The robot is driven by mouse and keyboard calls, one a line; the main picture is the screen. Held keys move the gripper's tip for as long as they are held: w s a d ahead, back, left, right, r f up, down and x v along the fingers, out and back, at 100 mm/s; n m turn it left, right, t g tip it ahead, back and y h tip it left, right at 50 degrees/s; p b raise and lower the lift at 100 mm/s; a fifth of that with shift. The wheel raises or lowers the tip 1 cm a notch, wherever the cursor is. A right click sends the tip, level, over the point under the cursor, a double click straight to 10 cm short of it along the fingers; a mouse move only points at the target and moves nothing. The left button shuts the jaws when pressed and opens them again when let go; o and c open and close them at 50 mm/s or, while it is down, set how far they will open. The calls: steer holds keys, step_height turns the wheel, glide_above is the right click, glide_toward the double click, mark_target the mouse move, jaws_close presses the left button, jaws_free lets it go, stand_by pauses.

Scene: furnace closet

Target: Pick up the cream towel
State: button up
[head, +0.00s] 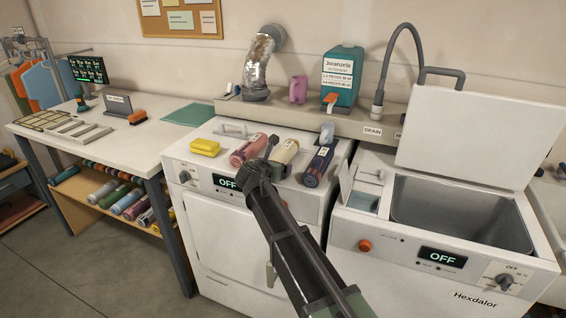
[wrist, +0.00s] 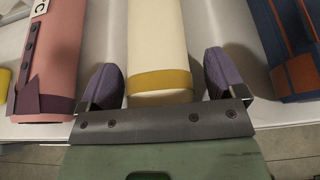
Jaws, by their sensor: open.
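The cream towel (head: 287,150) is rolled up with a yellow band and lies on top of the white front-loading machine, between a pink roll (head: 248,150) and a dark blue roll (head: 320,165). In the wrist view the cream towel (wrist: 157,45) points away from me, its banded end nearest. My gripper (wrist: 163,78) is open, with one purple-padded finger on each side of that end and a visible gap beside each. In the head view my gripper (head: 266,162) is over the machine's front edge and partly hides the towel's near end.
A yellow folded cloth (head: 205,147) lies left of the pink roll. Behind are a ledge with a purple mug (head: 298,89) and a teal detergent jug (head: 342,76). At right stands an open-lidded washer (head: 455,215). A white table (head: 75,135) stands at left.

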steer(key=shift+w, duration=0.1)
steer(key=c, duration=1.1)
step_height(320, 180, up, 20)
steer(key=p, duration=2)
steer(key=shift+r, duration=0.1)
